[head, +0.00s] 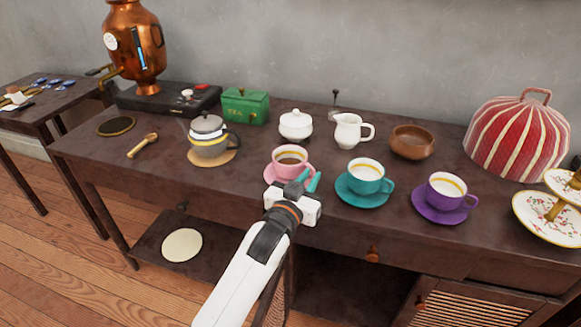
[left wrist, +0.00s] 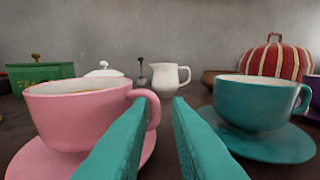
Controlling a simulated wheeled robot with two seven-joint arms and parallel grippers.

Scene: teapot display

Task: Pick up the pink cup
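The pink cup (head: 287,161) holds dark liquid and sits upright on a pink saucer (head: 272,178) near the table's front edge. Its handle points right. In the left wrist view the cup (left wrist: 75,117) fills the left side, and its handle (left wrist: 154,105) shows partly behind my left finger. My left gripper (head: 304,183) is just in front and to the right of the cup. In the left wrist view its teal fingers (left wrist: 164,97) are apart with nothing held between them. I cannot tell whether a finger touches the handle. My right gripper is not in view.
A teal cup (head: 365,175) on its saucer stands close on the right, and a purple cup (head: 446,190) beyond it. A grey teapot (head: 209,137) stands left. A white sugar bowl (head: 295,126), a white creamer (head: 350,132) and a brown bowl (head: 412,142) stand behind.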

